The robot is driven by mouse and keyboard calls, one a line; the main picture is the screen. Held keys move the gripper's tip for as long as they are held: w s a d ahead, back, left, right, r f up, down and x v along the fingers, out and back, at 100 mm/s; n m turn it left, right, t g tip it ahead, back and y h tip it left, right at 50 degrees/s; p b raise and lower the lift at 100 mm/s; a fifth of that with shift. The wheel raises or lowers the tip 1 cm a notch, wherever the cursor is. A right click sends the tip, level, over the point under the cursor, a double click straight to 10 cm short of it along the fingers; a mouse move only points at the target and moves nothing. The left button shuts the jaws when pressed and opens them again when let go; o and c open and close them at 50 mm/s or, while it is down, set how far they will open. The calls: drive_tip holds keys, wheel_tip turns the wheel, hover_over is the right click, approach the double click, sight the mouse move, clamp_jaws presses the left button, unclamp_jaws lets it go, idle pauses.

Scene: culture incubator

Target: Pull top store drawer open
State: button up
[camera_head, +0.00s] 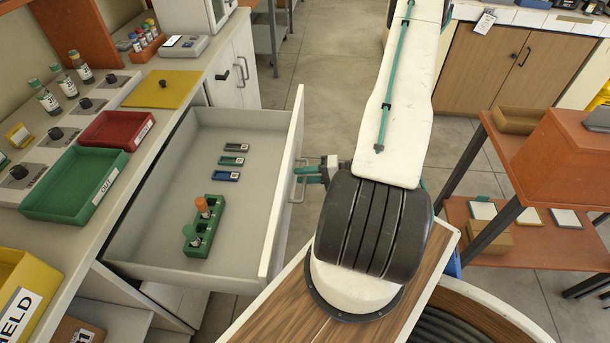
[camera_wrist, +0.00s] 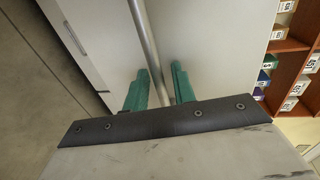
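The top store drawer (camera_head: 186,262) is pulled well out from the cabinet under the counter in the head view. Its bar handle (camera_head: 299,182) is on the drawer's right front face, and the metal bar also shows in the wrist view (camera_wrist: 145,35). My gripper (camera_head: 311,174) is at this handle, its teal fingers on either side of the bar. Finger contact is partly hidden.
Inside the drawer are a green rack (camera_head: 203,235) with an orange-capped tube and several small cases (camera_head: 232,161). Green (camera_head: 75,185) and red (camera_head: 117,130) trays sit on the counter. An orange shelf unit (camera_head: 560,150) stands at right. Floor behind is clear.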

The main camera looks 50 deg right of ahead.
drive_tip(key=v, duration=0.8)
idle(0.5)
drive_tip(key=w+a+r+n+g+y, duration=0.1)
drive_tip(key=w+a+r+n+g, duration=0.25)
drive_tip(key=a+r+g, duration=0.45)
drive_tip(key=w+a+r+n+g+y, duration=0.1)
drive_tip(key=w+a+r+n+g, duration=0.3)
drive_tip(key=r, duration=0.9)
drive_tip(key=s+a+r+n+h, duration=0.3)
drive_tip(key=s+a+r+h, duration=0.7)
drive_tip(key=a+r, duration=0.3)
wheel_tip(320, 180, up, 3)
drive_tip(key=shift+s+a+r+n+h, duration=0.1)
drive_tip(key=shift+s+a+n+h, duration=0.3)
drive_tip(key=shift+s, duration=0.5)
